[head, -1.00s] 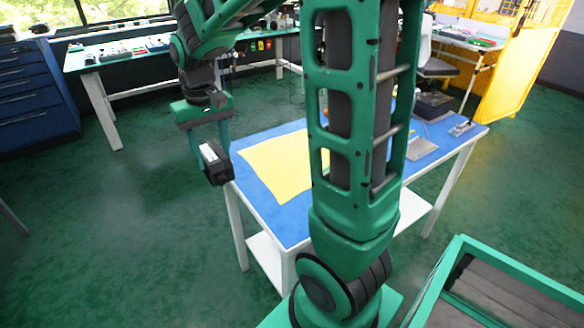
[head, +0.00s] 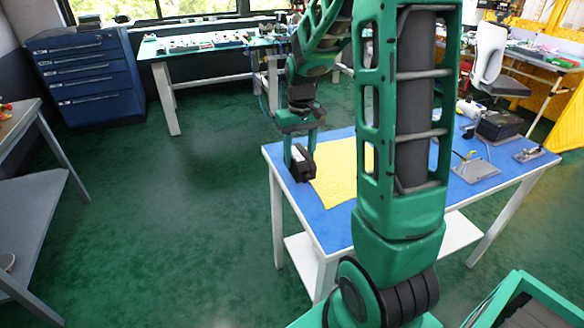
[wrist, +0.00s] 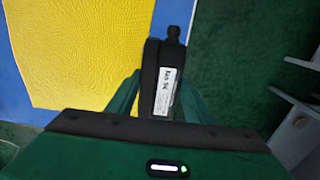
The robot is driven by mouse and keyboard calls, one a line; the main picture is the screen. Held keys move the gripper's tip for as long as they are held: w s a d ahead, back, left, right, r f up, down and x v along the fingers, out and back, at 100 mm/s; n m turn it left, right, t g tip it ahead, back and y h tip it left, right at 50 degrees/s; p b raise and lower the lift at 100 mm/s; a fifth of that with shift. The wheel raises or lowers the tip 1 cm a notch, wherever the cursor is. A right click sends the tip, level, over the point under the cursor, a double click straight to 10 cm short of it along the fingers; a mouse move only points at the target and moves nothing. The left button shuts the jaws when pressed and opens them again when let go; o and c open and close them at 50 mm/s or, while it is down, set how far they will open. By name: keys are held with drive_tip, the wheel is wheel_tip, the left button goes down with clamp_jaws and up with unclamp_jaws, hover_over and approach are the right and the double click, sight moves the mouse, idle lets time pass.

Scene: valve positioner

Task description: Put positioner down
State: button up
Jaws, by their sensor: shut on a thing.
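The positioner (head: 303,164) is a small black box with a white label. My gripper (head: 301,150) is shut on it and holds it at the left edge of the blue-topped table (head: 336,218). A yellow mat (head: 334,172) lies on that table to the right of the positioner. In the wrist view the positioner (wrist: 160,85) stands between the green fingers, its label facing the camera and a dark knob at its far end. The mat (wrist: 85,50) shows to its left. I cannot tell how high the positioner is above the table. My arm hides part of the mat and table.
Clamp-like fixtures on grey plates (head: 476,171) and a dark box (head: 499,126) stand at the table's right end. A blue drawer cabinet (head: 88,78) and a long workbench (head: 205,53) are behind. A grey shelf table (head: 22,190) is at left. The mat's visible part is bare.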

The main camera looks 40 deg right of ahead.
drive_tip(key=shift+f, duration=1.7)
drive_tip(key=shift+f, duration=0.1)
drive_tip(key=o, duration=1.5)
